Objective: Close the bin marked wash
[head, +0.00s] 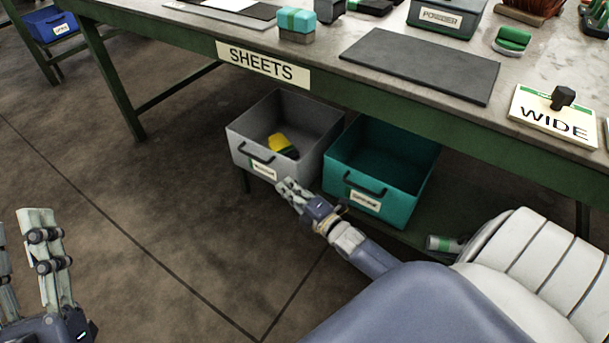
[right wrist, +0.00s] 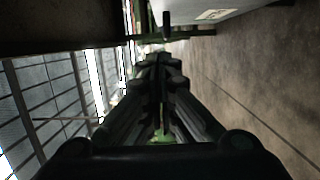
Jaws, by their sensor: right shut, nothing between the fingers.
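A grey bin (head: 251,151) juts out from under the bench in the head view. It is open at the top and has a dark handle and a white label too small to read surely. A teal bin (head: 370,172) stands out to its right, also with a handle and an unclear label. My right gripper (head: 287,188) is shut and empty, close to the grey bin's lower front right corner; I cannot tell if it touches. In the right wrist view its fingers (right wrist: 160,65) are together, below a pale labelled surface (right wrist: 215,15). My left gripper (head: 22,240) is open and empty, at the lower left.
The green bench (head: 150,22) carries a SHEETS sign (head: 263,65), a dark mat (head: 420,65) and a WIDE sign (head: 553,116). A blue bin (head: 52,26) is far left. The floor in front is clear.

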